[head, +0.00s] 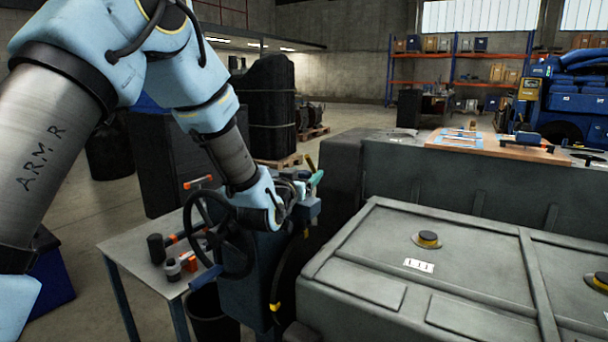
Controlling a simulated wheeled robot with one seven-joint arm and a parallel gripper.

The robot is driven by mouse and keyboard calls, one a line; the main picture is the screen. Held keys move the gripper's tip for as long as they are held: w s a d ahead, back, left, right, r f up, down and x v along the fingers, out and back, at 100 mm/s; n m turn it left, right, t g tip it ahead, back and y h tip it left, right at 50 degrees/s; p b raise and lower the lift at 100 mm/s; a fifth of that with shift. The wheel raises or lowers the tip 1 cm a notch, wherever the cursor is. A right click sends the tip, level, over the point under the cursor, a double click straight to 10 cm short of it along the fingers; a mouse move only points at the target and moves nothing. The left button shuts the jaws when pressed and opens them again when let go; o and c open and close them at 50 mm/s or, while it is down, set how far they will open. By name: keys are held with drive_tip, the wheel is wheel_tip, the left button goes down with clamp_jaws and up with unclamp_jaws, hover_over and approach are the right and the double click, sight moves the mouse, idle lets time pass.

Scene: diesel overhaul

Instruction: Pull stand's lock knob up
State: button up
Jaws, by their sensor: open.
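The stand (258,285) is a dark blue-grey upright post with a large black handwheel (197,243) on its left side. My arm reaches down to the top of the stand from the upper left. My gripper (298,186) is open at the stand's top, small in view and partly hidden by my own wrist. A green-ended handle (316,178) sticks up right beside the gripper. I cannot make out the lock knob for certain; my wrist and gripper cover much of the stand's head. I cannot tell whether the fingers touch anything.
A grey metal table (128,250) with small parts stands left of the stand, with a black bin (212,315) below. A large grey ribbed housing (470,270) with yellow-ringed caps fills the right, close to the stand. Open floor lies behind on the left.

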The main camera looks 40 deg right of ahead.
clamp_jaws()
idle(0.5)
idle(0.8)
